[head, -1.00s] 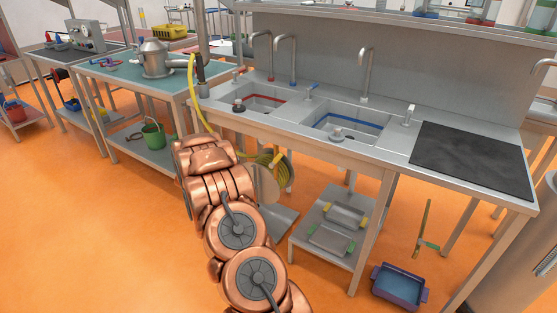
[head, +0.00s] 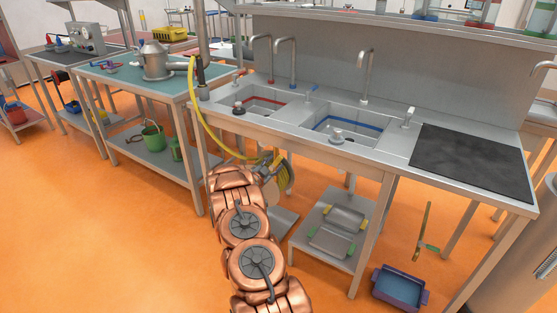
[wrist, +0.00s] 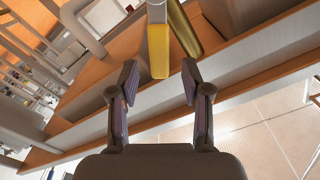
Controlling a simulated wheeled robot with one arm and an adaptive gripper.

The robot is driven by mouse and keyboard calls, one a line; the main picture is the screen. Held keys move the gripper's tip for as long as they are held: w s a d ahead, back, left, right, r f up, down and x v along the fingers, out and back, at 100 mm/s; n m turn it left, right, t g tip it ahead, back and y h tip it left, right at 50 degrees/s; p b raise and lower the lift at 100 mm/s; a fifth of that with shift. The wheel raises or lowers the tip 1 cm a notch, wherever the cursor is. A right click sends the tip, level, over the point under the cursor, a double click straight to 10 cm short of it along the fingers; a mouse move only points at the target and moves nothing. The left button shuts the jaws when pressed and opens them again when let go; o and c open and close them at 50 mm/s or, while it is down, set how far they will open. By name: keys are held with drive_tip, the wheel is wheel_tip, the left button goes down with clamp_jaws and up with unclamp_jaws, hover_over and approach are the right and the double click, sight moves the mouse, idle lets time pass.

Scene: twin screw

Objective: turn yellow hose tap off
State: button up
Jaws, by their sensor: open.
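My gripper (wrist: 159,66) is open, with one finger on each side of the yellow piece's lower end. I cannot tell whether they touch. In the head view my arm hides most of the gripper.
The sink bench (head: 205,108) and its legs stand close to my arm. A lower shelf (head: 325,252) holds grey items to the right. A blue-purple bin (head: 400,287) stands on the floor. The orange floor at left is free.

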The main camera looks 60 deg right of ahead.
sight(278, 161)
drive_tip(key=shift+d+p, duration=0.3)
drive_tip(key=shift+d, duration=1.5)
drive_tip(key=shift+w, duration=0.1)
clamp_jaws()
drive_tip(key=shift+f, duration=0.1)
